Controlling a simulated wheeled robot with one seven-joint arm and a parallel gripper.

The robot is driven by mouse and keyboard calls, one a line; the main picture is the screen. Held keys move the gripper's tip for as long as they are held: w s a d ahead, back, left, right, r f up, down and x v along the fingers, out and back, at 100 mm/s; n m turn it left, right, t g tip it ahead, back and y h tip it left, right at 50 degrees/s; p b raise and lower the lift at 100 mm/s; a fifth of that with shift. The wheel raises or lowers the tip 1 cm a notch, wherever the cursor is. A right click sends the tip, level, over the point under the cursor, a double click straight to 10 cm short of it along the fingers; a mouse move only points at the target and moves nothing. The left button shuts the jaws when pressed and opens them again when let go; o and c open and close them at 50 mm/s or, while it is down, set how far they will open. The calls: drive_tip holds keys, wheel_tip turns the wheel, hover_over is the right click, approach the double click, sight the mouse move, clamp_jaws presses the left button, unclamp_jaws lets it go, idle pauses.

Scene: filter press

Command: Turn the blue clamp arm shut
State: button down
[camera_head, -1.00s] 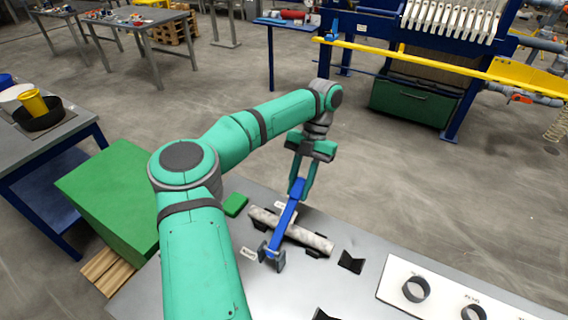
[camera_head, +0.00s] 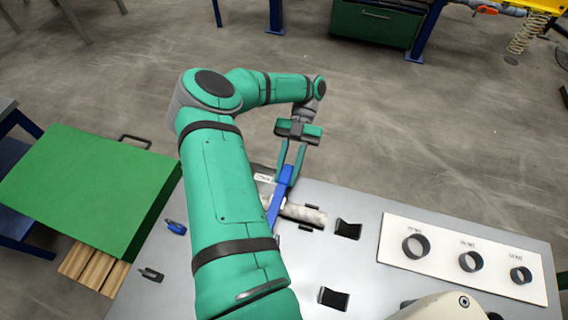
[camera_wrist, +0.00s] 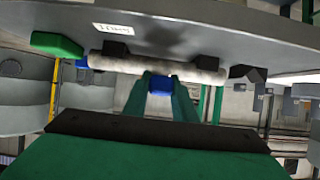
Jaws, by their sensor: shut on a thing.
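The blue clamp arm (camera_head: 276,201) slants across a pale mottled roll (camera_head: 304,213) on the grey table (camera_head: 362,208). My gripper (camera_head: 287,172) is shut on the upper end of the clamp arm. In the wrist view the blue end (camera_wrist: 161,84) sits between my two green fingers, close to the mottled roll (camera_wrist: 165,68). The clamp arm's lower end and its pivot are hidden behind my arm in the head view.
Black V-shaped rests (camera_head: 347,229) stand right of the roll. A white board with several dark rings (camera_head: 415,246) lies further right. A large green box (camera_head: 85,185) stands left of the table. The floor behind is open.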

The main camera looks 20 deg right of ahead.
drive_tip(key=shift+f, duration=0.3)
drive_tip(key=c, duration=1.6)
unclamp_jaws()
drive_tip(key=shift+o, duration=0.8)
drive_tip(key=shift+a, duration=0.15)
drive_tip(key=shift+r, duration=0.1)
